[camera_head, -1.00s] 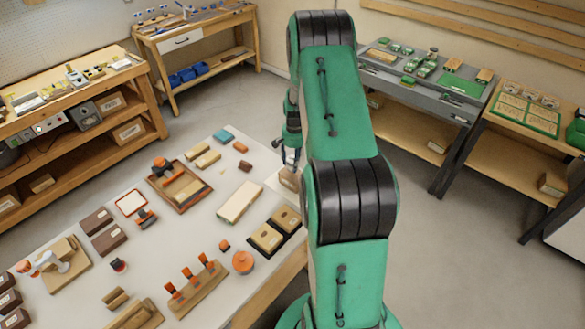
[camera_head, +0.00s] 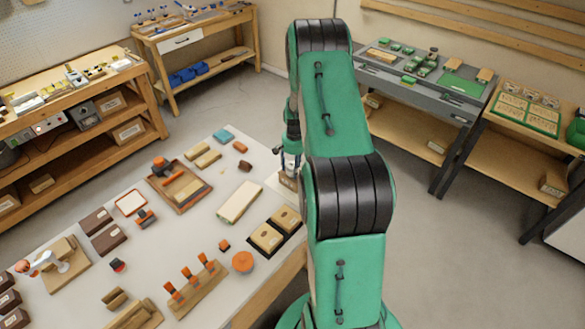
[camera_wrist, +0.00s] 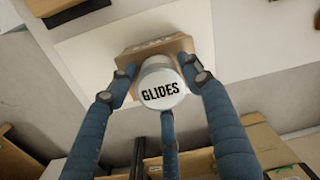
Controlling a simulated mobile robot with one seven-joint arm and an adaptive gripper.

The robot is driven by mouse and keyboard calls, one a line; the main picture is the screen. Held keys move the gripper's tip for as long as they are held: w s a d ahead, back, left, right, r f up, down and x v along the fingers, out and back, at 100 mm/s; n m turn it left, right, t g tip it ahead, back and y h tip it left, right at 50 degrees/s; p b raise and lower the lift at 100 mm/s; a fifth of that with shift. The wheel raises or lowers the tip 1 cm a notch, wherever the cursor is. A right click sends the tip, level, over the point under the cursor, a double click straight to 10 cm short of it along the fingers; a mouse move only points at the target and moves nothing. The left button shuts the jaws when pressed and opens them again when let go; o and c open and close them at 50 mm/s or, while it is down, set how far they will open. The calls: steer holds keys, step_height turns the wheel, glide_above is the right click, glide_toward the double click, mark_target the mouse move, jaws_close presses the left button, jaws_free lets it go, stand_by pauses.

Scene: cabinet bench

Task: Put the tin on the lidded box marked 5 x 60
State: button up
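The tin (camera_wrist: 163,84) has a white round lid marked GLIDES and sits between the blue fingers of my gripper (camera_wrist: 159,76) in the wrist view. The fingers close around its sides and appear to grip it. A brown cardboard box (camera_wrist: 127,61) lies directly behind the tin in that view; I cannot tell whether they touch. In the head view the box (camera_head: 286,181) stands at the right edge of the bench, below my gripper (camera_head: 291,160). My arm hides part of this area. No 5 x 60 marking is readable.
The white bench (camera_head: 205,226) holds a long pale block (camera_head: 240,202), a wooden tray (camera_head: 181,204), two light-brown boxes on a dark base and an orange round item (camera_head: 243,262). Several other blocks lie around. Clear bench surface shows left of the cardboard box.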

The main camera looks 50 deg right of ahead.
mark_target(293, 165)
steer(key=shift+o, duration=0.3)
steer(key=shift+r, duration=0.15)
step_height(293, 165, up, 12)
steer(key=shift+s+p, duration=0.25)
steer(key=shift+p, duration=0.15)
steer(key=shift+d, duration=0.1)
stand_by(0.7)
steer(key=a+r+n+t+h, duration=0.15)
steer(key=a+r+n, duration=0.45)
steer(key=a+r, duration=2.1)
steer(key=s+a+r+n+t, duration=0.25)
steer(key=s+a+r, duration=0.45)
steer(key=s+a, duration=0.55)
steer(key=s+a+r+n+t+y, duration=0.1)
steer(key=s+a+n, duration=0.3)
steer(key=s+a, duration=0.6)
steer(key=shift+s, duration=0.55)
